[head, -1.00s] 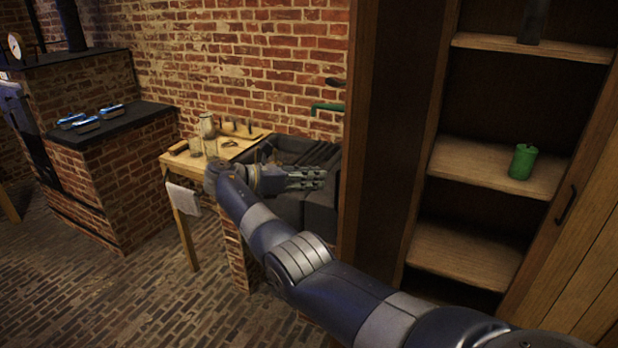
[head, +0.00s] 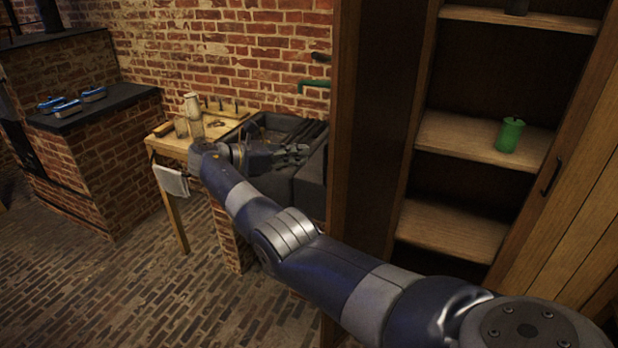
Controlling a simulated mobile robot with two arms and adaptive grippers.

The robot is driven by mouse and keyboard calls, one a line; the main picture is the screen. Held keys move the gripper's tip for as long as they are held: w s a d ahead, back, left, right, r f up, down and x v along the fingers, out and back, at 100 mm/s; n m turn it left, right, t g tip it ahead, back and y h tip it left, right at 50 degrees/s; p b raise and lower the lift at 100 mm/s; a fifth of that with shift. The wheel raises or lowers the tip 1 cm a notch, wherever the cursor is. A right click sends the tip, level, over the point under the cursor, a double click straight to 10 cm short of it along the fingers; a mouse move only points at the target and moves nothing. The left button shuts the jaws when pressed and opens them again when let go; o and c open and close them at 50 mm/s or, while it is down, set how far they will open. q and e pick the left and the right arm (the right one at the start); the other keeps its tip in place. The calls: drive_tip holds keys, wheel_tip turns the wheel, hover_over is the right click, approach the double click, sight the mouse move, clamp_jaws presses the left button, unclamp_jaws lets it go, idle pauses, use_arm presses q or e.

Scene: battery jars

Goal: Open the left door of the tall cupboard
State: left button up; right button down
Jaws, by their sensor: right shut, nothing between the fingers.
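The tall cupboard (head: 430,20) stands at the right, with its left half open to the shelves. A dark brown panel (head: 375,120) left of the shelves looks like the left door, swung outward. Its handle does not show. The right door (head: 590,200) is shut and has a dark handle (head: 552,175). My right arm crosses in front of the panel's lower part. My right gripper (head: 305,153) is shut and empty, left of the panel's outer edge, in front of the sink in the picture. I see no contact with the panel. My left gripper is out of view.
A green jar (head: 510,135) stands on a cupboard shelf (head: 450,137). Left of the panel are a dark sink (head: 310,185) and a wooden table (head: 165,146) with jars and a hanging cloth (head: 171,180). A brick stove (head: 80,165) stands farther left. The brick floor (head: 110,290) is clear.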

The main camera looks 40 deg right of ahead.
sight(325, 182)
use_arm(q)
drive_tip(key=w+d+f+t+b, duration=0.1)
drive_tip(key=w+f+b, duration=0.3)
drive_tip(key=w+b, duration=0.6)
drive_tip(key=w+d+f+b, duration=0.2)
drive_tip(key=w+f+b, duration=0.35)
drive_tip(key=b, duration=0.85)
use_arm(e)
drive_tip(key=w+a+f+m+h+b, duration=0.3)
drive_tip(key=a+f+m, duration=0.55)
drive_tip(key=m, duration=0.95)
drive_tip(key=shift+t, duration=0.3)
drive_tip(key=s+d, duration=0.2)
drive_tip(key=d, duration=0.1)
drive_tip(key=s+d+b, duration=0.1)
drive_tip(key=s+d, duration=0.1)
drive_tip(key=d, duration=0.2)
drive_tip(key=s+d+b, duration=0.1)
drive_tip(key=s+d, duration=0.1)
drive_tip(key=d, duration=0.1)
drive_tip(key=shift+s+d+f, duration=0.2)
drive_tip(key=shift+s+d, duration=0.15)
drive_tip(key=shift+s, duration=0.05)
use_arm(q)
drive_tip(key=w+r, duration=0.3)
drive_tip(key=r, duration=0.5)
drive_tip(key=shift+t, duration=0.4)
use_arm(e)
drive_tip(key=shift+s, duration=0.25)
